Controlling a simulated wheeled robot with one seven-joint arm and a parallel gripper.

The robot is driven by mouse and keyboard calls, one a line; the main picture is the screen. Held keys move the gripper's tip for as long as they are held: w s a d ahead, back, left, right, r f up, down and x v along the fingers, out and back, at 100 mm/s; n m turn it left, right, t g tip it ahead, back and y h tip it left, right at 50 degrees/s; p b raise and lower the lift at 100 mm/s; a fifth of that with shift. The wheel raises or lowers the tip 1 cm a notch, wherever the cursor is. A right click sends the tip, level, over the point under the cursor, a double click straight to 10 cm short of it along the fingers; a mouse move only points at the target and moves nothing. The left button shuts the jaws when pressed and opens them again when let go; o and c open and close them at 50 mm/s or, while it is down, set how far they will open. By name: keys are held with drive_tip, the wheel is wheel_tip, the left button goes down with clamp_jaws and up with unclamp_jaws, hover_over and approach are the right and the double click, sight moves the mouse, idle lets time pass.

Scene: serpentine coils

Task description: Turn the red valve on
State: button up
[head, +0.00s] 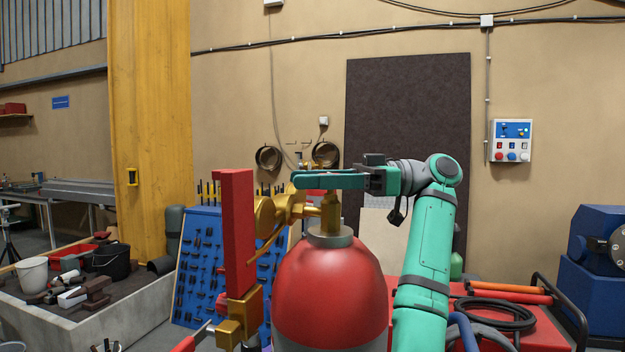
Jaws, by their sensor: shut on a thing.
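A red gas cylinder (330,288) with a grey collar stands upright in the foreground. A brass valve stem (331,214) rises from its top, with brass gauges and fittings (275,214) to its left. My gripper (312,180) reaches in from the right, with its green fingers level across the top of the stem. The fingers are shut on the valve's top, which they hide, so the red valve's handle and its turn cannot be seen.
A red upright bar (236,230) with brass parts at its foot stands close left of the cylinder. A blue tool board (203,265) is behind it. A red cart (520,325) with hoses is at right. A concrete-edged bin (55,330) is at left.

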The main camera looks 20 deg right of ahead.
drive_tip(key=shift+s+a+f+n+g, duration=0.1)
drive_tip(key=shift+s+n+g, duration=0.1)
drive_tip(key=shift+n+g, duration=0.45)
drive_tip(key=o, duration=1.1)
drive_tip(key=shift+c, duration=0.2)
drive_tip(key=s+a+r, duration=0.3)
drive_tip(key=s+r, duration=1)
drive_tip(key=shift+s+a, duration=0.15)
drive_tip(key=shift+s, duration=0.15)
drive_tip(key=shift+w, duration=0.1)
